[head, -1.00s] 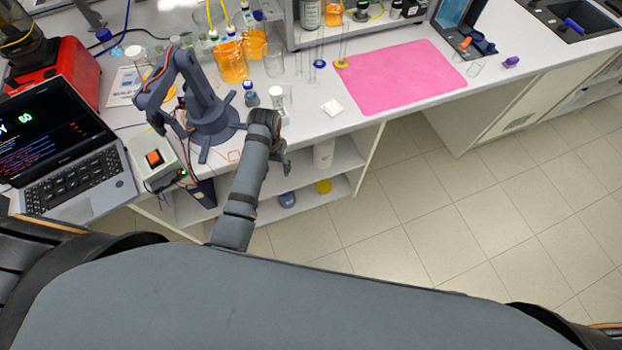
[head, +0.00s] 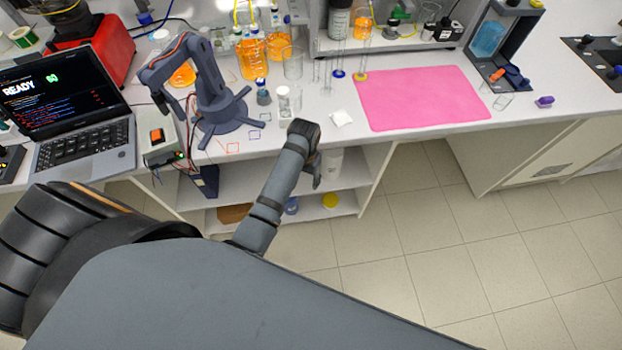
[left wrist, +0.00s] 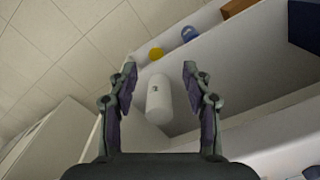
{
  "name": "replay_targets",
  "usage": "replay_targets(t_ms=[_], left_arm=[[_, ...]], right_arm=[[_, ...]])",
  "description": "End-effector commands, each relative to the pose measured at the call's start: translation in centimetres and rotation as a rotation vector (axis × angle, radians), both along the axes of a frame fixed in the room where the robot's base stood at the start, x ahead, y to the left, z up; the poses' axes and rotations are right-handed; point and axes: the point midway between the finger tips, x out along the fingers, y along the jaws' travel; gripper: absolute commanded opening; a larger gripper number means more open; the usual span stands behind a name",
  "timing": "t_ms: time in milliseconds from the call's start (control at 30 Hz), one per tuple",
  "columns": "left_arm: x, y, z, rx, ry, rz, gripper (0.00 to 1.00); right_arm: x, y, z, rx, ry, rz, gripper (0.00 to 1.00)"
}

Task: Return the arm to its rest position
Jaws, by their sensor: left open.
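My left arm (head: 277,190) reaches forward to the front edge of the bench in the head view. My left gripper (head: 317,184) hangs at its end, pointing down in front of the open shelves. In the left wrist view the two fingers of the left gripper (left wrist: 160,75) stand wide apart with nothing between their tips. A white bottle (left wrist: 158,100) shows beyond the fingers, apart from them; in the head view this bottle (head: 333,161) stands on the shelf under the bench. My right gripper is in neither view.
The bench (head: 300,108) holds a small grey desktop robot arm (head: 212,98), a laptop (head: 82,143), a control box (head: 157,140), a lidded vial (head: 283,101), glassware and a pink mat (head: 420,98). The floor (head: 420,240) at right is clear.

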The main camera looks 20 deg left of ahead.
Motion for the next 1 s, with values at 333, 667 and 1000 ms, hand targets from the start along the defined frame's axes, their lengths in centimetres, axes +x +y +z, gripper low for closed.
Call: replay_targets(t_ms=[333, 667, 1000], left_arm=[[0.0, 0.0, 0.0, 0.0, 0.0, 0.0, 0.5], [-1.1, 0.5, -4.3, 0.01, 0.003, -0.008, 0.5], [-18.0, 5.1, -27.0, 0.043, -0.043, -0.032, 0.5]], right_arm=[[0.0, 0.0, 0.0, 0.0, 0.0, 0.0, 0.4], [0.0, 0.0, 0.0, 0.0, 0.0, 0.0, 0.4], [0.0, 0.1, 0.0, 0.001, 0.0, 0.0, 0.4]])
